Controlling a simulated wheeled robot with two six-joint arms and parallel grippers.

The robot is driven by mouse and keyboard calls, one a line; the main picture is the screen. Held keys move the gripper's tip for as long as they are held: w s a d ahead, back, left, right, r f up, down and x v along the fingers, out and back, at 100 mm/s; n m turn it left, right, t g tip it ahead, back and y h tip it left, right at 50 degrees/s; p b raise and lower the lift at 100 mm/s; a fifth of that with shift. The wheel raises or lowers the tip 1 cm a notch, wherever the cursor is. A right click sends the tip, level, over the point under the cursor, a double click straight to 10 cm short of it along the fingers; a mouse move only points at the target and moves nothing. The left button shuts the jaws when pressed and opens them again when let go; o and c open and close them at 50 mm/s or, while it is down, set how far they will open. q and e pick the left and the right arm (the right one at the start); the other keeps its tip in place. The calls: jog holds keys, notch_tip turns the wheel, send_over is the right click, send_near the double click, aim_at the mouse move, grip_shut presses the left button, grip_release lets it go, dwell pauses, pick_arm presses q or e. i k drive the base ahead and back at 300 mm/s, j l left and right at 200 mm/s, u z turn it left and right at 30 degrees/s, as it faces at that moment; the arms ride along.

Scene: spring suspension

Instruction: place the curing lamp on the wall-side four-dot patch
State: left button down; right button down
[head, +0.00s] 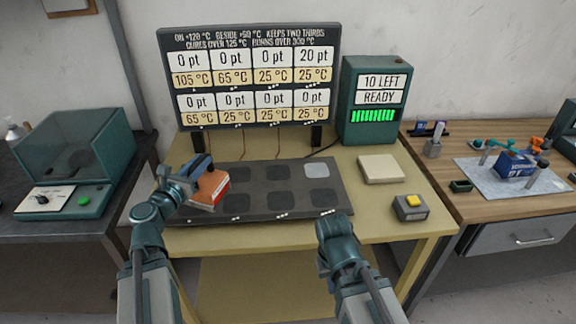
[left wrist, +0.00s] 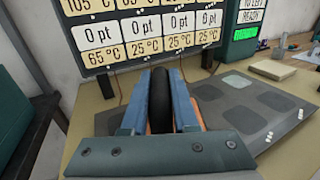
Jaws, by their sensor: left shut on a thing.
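The curing lamp, an orange block (head: 209,188) with a dark handle, is at the left end of the dark patch board (head: 262,216). My left gripper (head: 193,172) is shut on its handle. In the left wrist view the black handle (left wrist: 161,98) stands between the jaws, with little orange showing behind. I cannot tell whether the lamp touches the board. The lamp hides the leftmost patches. The wall-side four-dot patch (head: 316,170), at the right end of the back row, is lighter grey and bare. My right gripper (head: 332,232) is in front of the board; its jaws are not clear.
A display panel (head: 250,75) stands behind the board, with a green-barred unit (head: 376,100) at its right. A pale pad (head: 380,168) and a yellow-button box (head: 411,207) lie right of the board. Side benches flank the table. The visible patches are clear.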

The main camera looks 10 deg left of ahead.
aim_at(317, 170)
jog(key=i+l, duration=0.1)
jog(key=l, duration=1.1)
jog(key=i+l, duration=0.15)
jog(key=l, duration=0.45)
jog(key=i+l, duration=0.2)
